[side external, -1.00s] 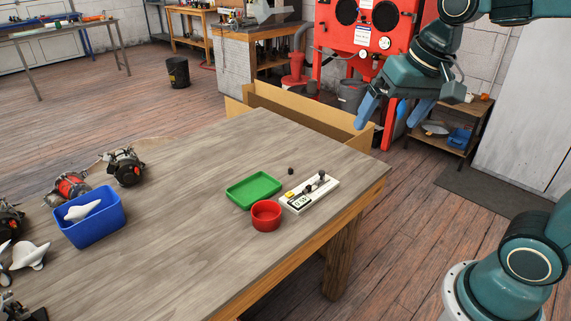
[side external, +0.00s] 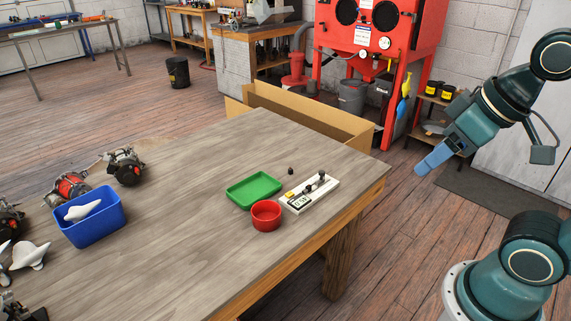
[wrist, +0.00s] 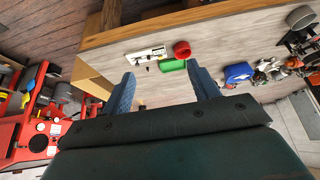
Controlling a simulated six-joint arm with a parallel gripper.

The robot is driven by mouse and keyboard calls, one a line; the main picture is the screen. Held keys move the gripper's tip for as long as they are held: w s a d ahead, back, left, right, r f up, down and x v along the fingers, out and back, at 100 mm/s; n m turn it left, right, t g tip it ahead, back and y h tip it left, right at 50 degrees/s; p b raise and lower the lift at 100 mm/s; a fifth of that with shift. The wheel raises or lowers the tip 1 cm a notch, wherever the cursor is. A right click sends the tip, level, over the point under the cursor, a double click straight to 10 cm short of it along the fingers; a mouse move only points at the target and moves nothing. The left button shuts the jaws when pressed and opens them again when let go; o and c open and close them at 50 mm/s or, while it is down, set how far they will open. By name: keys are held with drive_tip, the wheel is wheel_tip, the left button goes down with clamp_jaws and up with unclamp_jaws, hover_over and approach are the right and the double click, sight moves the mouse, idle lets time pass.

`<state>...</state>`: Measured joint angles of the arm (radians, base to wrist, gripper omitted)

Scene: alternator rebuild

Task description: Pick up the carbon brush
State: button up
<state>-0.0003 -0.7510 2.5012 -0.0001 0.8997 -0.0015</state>
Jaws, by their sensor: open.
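The small dark block that looks like the carbon brush (side external: 291,170) lies on the wooden table, just behind the white gauge and right of the green tray. In the wrist view it is a tiny dark speck (wrist: 147,69). My gripper (side external: 424,168) is in the air to the right of the table, well away from the block. In the wrist view its two blue fingers stand wide apart with nothing between them (wrist: 163,84).
A white gauge (side external: 297,205) with a small display, a green tray (side external: 254,189) and a red bowl (side external: 266,216) stand near the table's right edge. A blue bin (side external: 92,225) and alternators (side external: 125,167) are at left. The table's middle is clear. A cardboard box (side external: 300,112) stands behind.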

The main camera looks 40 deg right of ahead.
drive_tip(key=c, duration=0.4)
drive_tip(key=w+d+n+g, duration=0.35)
drive_tip(key=w+n, duration=0.55)
drive_tip(key=w, duration=1)
drive_tip(key=w+d+f+n+g, duration=0.1)
drive_tip(key=w+d+f+n, duration=0.2)
drive_tip(key=w+f, duration=0.4)
drive_tip(key=w+d+f+n+g, duration=0.1)
drive_tip(key=w+d+f+n, duration=0.2)
drive_tip(key=w+f+n, duration=0.3)
wheel_tip(320, 180, down, 4)
drive_tip(key=shift+w+d+r, duration=0.15)
drive_tip(key=shift+w+r, duration=0.05)
drive_tip(key=shift+w, duration=0.9)
